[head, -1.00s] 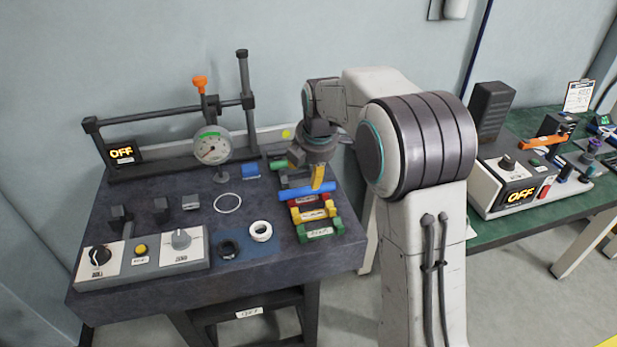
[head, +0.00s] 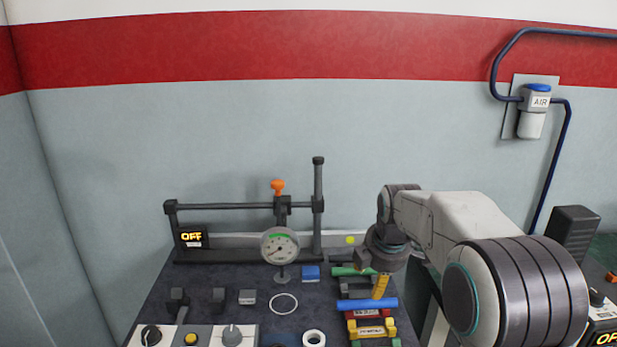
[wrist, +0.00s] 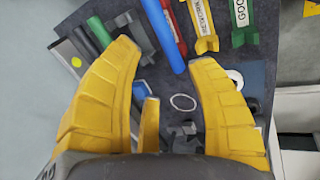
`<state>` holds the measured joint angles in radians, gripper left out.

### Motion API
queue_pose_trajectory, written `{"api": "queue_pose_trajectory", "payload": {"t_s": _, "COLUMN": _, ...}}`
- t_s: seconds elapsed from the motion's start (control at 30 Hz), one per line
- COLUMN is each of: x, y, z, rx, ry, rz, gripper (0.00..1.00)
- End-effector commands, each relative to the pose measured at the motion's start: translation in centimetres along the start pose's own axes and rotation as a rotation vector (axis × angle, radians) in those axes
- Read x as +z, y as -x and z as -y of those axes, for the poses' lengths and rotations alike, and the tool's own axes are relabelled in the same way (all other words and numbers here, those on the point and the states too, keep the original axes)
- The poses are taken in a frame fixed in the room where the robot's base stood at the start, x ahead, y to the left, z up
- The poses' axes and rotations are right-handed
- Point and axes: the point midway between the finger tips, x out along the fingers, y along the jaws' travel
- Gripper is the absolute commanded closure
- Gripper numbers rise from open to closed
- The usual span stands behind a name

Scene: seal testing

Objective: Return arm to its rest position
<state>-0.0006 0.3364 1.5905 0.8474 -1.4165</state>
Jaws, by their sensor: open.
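My gripper (head: 381,284) hangs from my arm above the right part of the dark test bench (head: 222,279). In the wrist view my gripper (wrist: 165,95) shows its yellow fingers spread wide with nothing held between them. Below the fingers I see the bench top, with a blue bar (wrist: 163,32), a green bar (wrist: 99,32) and a thin white ring (wrist: 183,102). In the head view the blue bar (head: 366,304) lies just below the visible finger. My arm is bent, with its forearm reaching left over the bench.
A dial gauge (head: 280,246) with an orange knob stands on a dark frame at the back. A display (head: 191,238) reads OFF. A control panel (head: 210,337) sits at the front left. An air unit (head: 534,104) is on the wall. Another box (head: 605,325) stands at the right.

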Motion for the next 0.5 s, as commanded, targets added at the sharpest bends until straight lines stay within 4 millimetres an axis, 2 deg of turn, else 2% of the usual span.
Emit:
{"api": "queue_pose_trajectory", "payload": {"t_s": 0.17, "x": 0.0, "y": -0.1, "z": 0.3, "rx": -0.01, "ry": -0.327, "rz": 0.003, "gripper": 0.48}}
{"api": "queue_pose_trajectory", "payload": {"t_s": 0.23, "x": 0.2, "y": -0.5, "z": 1.1, "rx": -0.031, "ry": -0.478, "rz": 0.013, "gripper": 0.48}}
{"api": "queue_pose_trajectory", "payload": {"t_s": 0.37, "x": 0.7, "y": -2.0, "z": 4.4, "rx": -0.109, "ry": -0.746, "rz": 0.063, "gripper": 0.48}}
{"api": "queue_pose_trajectory", "payload": {"t_s": 0.5, "x": 1.5, "y": -3.0, "z": 9.6, "rx": -0.198, "ry": -1.013, "rz": 0.155, "gripper": 0.48}}
